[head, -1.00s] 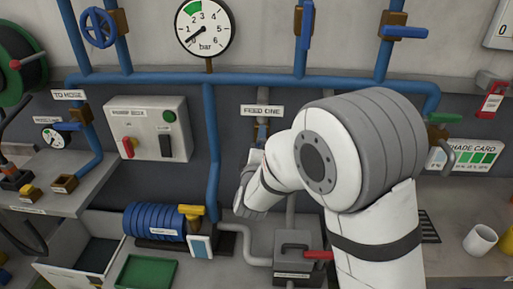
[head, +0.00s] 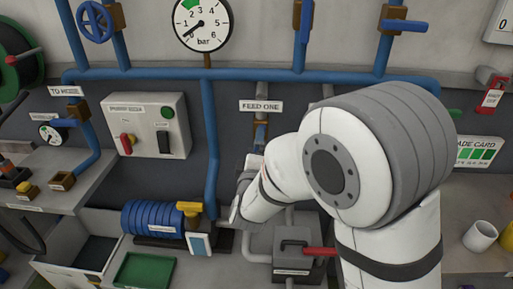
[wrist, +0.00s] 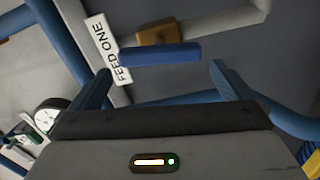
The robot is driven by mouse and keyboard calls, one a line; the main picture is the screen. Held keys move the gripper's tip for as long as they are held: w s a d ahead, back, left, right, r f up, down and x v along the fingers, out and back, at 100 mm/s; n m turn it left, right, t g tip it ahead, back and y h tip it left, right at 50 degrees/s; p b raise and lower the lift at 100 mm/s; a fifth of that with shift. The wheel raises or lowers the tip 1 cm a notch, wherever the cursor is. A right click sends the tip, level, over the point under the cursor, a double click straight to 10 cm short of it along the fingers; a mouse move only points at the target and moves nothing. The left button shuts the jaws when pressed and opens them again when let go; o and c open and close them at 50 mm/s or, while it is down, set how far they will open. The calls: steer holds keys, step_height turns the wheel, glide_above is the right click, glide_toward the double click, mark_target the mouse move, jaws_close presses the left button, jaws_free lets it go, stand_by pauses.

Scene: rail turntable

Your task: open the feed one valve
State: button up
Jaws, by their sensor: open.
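The feed one valve has a brass body (wrist: 163,35) and a blue lever (wrist: 160,55), seen close in the wrist view. The white FEED ONE label (wrist: 108,48) is beside it, and the label also shows in the head view (head: 261,106). In the head view the valve (head: 260,132) is on a grey pipe below the label, partly hidden by my arm. My gripper (wrist: 160,72) is open and empty, its blue fingers spread, with the lever just ahead of the gap and apart from them.
Blue pipes (head: 212,140) run along the wall, with other valves above. A switch box (head: 145,125) is left of the valve.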

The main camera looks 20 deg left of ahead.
steer(key=shift+v, duration=1.85)
